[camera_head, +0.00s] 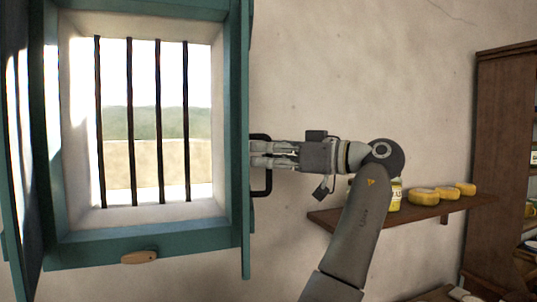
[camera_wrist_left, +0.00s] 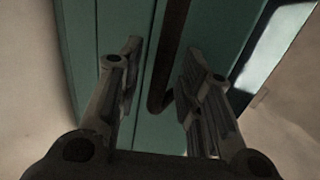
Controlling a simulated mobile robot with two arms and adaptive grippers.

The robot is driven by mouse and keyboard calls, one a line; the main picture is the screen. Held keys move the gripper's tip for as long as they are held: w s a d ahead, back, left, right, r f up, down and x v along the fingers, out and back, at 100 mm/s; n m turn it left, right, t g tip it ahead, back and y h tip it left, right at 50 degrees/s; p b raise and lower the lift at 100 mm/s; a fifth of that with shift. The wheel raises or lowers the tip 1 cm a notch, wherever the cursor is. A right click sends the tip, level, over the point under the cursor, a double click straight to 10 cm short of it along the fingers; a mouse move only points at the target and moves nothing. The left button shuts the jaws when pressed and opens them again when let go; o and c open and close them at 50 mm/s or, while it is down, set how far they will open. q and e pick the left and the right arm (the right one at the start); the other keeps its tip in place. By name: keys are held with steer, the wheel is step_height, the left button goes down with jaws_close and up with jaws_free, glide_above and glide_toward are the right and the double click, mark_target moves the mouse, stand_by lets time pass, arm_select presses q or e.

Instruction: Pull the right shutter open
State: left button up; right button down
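The right shutter (camera_head: 246,90) is teal and stands swung out from the window, seen nearly edge-on at the opening's right side. Its dark bar handle (camera_head: 268,182) sticks out to the right. My left gripper (camera_head: 256,154) is at this handle, its fingers pointing left toward the shutter. In the left wrist view, the gripper (camera_wrist_left: 160,60) has its fingers apart, with the dark handle (camera_wrist_left: 168,50) between them, nearer the right finger. A gap shows on the left finger's side. Teal shutter boards (camera_wrist_left: 112,22) lie beyond. My right gripper is not in view.
The left shutter (camera_head: 20,150) stands open at the far left. Dark bars (camera_head: 130,120) cross the window. A wooden piece (camera_head: 139,257) sits on the lower frame. A wall shelf (camera_head: 440,210) with a jar and yellow rounds is right of my arm, before a brown cabinet (camera_head: 495,150).

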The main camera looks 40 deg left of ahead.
arm_select(q)
steer(key=w+d, duration=0.2)
steer(key=d, duration=0.9)
steer(key=shift+d, duration=0.4)
